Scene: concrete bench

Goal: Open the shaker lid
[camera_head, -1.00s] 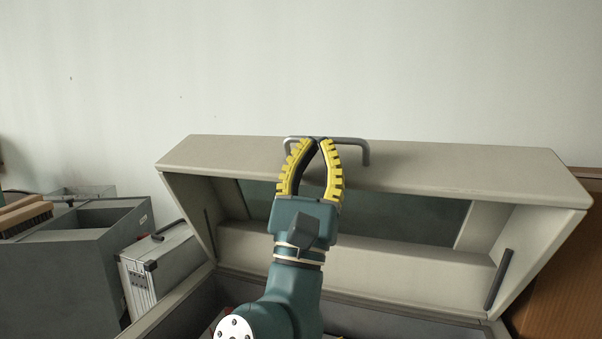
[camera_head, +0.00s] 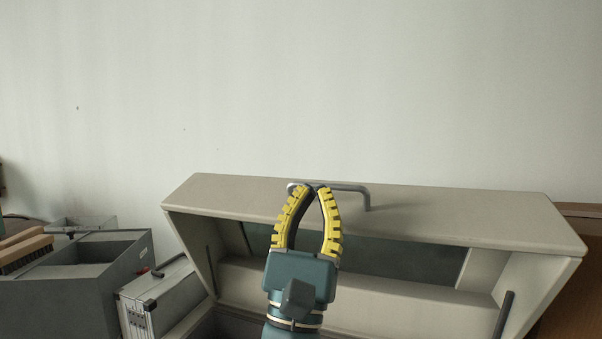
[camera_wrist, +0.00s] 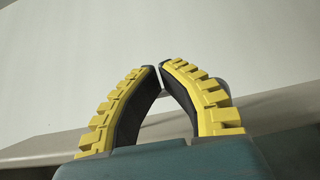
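The shaker lid (camera_head: 430,205) is beige with a dark window on its inner side. It stands raised and tilted back in the head view, its underside facing me. A grey bar handle (camera_head: 345,187) is on its upper edge. My gripper (camera_head: 314,188) has its two yellow-ribbed fingers drawn together, tips almost meeting at the handle's left part. In the wrist view the fingertips (camera_wrist: 160,68) are nearly together, with a bit of the grey handle (camera_wrist: 222,86) behind the right finger. I cannot tell whether the tips touch or hook the bar. The shaker's inside is mostly out of view.
At the left are a grey open box (camera_head: 80,275), a wooden brush (camera_head: 25,251) and a silver case (camera_head: 155,295) close to the lid's left side. A brown wooden panel (camera_head: 575,245) stands at the right. The pale wall above the lid is bare.

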